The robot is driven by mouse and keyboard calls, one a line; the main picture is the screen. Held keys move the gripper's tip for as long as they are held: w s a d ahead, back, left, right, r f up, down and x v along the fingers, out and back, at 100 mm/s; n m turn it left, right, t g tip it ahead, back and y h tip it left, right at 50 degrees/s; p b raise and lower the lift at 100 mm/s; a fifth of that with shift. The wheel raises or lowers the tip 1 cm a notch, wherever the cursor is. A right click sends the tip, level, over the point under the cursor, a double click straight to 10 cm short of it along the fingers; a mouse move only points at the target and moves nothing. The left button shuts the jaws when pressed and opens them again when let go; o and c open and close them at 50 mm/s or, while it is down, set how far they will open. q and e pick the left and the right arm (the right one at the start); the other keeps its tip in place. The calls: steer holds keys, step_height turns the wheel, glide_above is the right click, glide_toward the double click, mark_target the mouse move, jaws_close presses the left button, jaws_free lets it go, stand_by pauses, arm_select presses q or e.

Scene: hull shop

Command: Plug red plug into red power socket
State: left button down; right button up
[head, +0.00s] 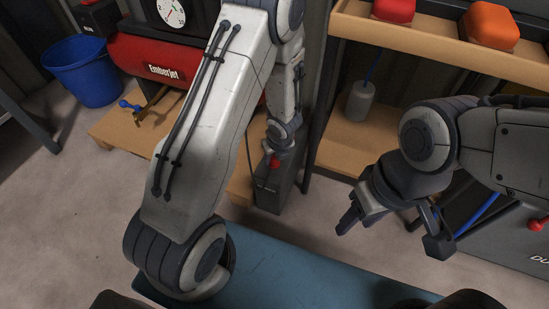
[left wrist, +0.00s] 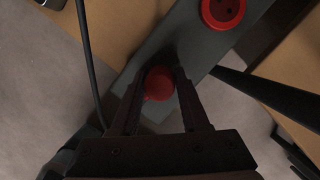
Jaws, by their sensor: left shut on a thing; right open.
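My left gripper (head: 274,154) is shut on the red plug (head: 275,163) at the far end of the arm. In the left wrist view, the round red plug (left wrist: 158,83) sits between the two dark fingers. The red power socket (left wrist: 223,9) is a round red disc with dark holes, cut by the top edge of that view. It is on a grey panel (left wrist: 178,40), and the plug appears over the same panel, apart from the socket. I cannot pick out the socket in the head view. My right gripper (head: 394,232) is open and empty at the right.
A black cable (left wrist: 86,50) runs left of the plug. A dark grey box (head: 283,190) stands below my left gripper. A red compressor (head: 135,52) and blue bucket (head: 82,72) are at the left. A wooden shelf (head: 430,40) holds red and orange items.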

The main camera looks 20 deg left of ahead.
arm_select(q)
step_height(320, 180, up, 10)
steer(key=p, duration=0.7)
steer(key=shift+f+p, duration=0.1)
steer(key=shift+p, duration=0.25)
